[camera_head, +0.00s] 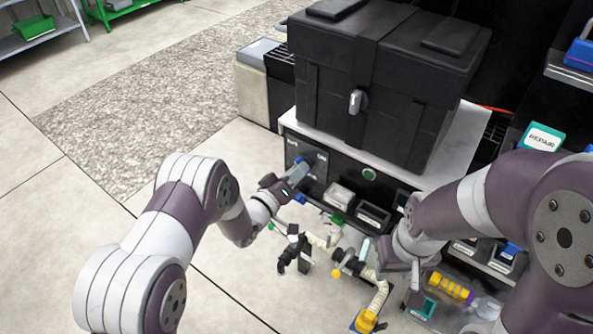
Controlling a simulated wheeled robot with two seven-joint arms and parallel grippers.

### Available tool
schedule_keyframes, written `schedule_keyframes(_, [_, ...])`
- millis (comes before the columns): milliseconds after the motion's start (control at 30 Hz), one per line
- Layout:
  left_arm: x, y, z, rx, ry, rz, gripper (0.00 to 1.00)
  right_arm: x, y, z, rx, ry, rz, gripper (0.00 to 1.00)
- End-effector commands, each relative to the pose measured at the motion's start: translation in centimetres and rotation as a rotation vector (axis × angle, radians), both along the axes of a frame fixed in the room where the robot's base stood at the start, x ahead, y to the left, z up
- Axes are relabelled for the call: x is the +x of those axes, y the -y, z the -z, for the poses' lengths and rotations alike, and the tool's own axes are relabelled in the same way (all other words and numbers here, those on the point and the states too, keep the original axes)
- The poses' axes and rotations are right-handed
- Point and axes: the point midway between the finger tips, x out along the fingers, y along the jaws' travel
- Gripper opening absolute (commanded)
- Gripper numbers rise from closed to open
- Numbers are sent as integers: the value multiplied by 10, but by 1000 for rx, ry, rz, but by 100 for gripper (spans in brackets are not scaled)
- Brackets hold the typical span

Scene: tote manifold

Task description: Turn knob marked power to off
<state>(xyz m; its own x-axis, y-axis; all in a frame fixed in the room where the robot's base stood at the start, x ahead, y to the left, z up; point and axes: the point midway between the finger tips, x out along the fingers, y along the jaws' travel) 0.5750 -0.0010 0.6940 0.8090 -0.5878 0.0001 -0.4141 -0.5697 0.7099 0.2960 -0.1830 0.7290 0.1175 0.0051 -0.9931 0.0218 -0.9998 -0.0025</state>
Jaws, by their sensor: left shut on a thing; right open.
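A dark control panel (311,157) with small white markings is on the front of the bench, below the black case. The markings are too small to read surely. My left gripper (299,171) reaches this panel from the left and is shut on a knob there. The fingers hide most of the knob, so its pointing direction cannot be told. My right gripper (414,284) points down, open, in front of the bench at the lower right, apart from the panel.
A large black case (385,75) stands on the white bench top (465,150). A green round button (369,174) and small labelled bins (373,215) are right of the panel. Pipe fittings with yellow parts (366,321) lie below. Floor at left is clear.

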Motion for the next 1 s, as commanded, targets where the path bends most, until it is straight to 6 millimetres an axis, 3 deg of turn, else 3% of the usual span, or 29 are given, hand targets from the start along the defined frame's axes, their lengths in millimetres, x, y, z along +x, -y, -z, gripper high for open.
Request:
schedule_keyframes(467, [-1,0,2,-9,-13,1,0,0,0,0,0,0,0,43])
schedule_keyframes(500, [-1,0,2,-9,-13,1,29,0,0,0,0,0,0,43])
schedule_keyframes(533, [-1,0,2,-9,-12,0,39,0,0,0,0,0,0,43])
schedule_keyframes(567, [-1,0,2,-9,-12,0,42,0,0,0,0,0,0,43])
schedule_keyframes(867, [-2,-2,0,-8,-9,-1,42,0,0,-2,0,0,0,43])
schedule_keyframes(1000, [-22,-16,-2,-8,-12,-2,42,0,0,-9,0,0,0,43])
